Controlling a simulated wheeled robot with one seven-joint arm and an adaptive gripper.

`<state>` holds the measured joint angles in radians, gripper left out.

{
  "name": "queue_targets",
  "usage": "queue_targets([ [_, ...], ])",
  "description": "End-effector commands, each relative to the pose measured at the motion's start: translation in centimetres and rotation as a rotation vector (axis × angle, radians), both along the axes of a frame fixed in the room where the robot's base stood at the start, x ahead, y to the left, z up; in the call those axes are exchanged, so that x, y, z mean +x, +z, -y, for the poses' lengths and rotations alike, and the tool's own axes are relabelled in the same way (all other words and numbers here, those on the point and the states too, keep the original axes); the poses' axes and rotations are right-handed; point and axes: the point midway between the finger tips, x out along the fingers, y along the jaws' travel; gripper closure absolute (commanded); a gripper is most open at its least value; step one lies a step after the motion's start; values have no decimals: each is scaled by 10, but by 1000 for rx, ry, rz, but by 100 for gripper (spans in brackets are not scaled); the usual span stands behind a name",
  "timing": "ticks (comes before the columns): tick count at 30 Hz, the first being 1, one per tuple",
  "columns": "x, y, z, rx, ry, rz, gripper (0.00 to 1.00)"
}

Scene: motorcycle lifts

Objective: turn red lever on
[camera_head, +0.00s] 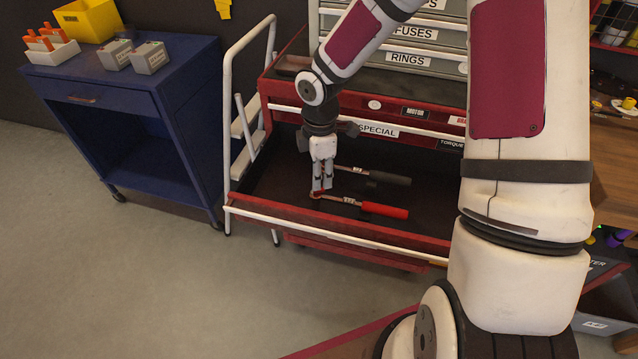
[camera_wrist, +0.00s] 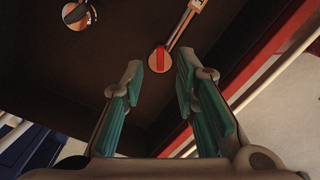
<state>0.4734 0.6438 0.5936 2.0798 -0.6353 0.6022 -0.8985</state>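A ratchet wrench with a red handle (camera_head: 384,210) lies in the open drawer. In the wrist view its round head carries a small red lever (camera_wrist: 160,58). My gripper (camera_head: 322,186) points down at this head and partly hides it in the head view. In the wrist view the fingers of my gripper (camera_wrist: 160,72) are open, with the red lever showing between their tips. Nothing is held; I cannot tell the exact height left. A second wrench with a black handle (camera_head: 389,178) lies behind; its round head with a dark lever (camera_wrist: 76,13) shows in the wrist view.
The red tool cabinet's open drawer (camera_head: 330,231) has a raised front edge. White side rails (camera_head: 229,130) stand at its left. A blue cart (camera_head: 130,130) with grey boxes and a yellow bin (camera_head: 88,18) is further left. The floor in front is clear.

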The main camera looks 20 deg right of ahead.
Motion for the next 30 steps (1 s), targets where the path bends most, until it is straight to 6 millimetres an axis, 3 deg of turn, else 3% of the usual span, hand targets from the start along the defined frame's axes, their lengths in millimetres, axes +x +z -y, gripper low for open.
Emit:
queue_targets([
  [7, -1, -31, 0, 0, 1, -2, 72],
  [19, 0, -37, 0, 0, 0, 0, 72],
  [23, 0, -37, 0, 0, 0, 0, 100],
  [30, 0, -37, 0, 0, -2, 0, 100],
])
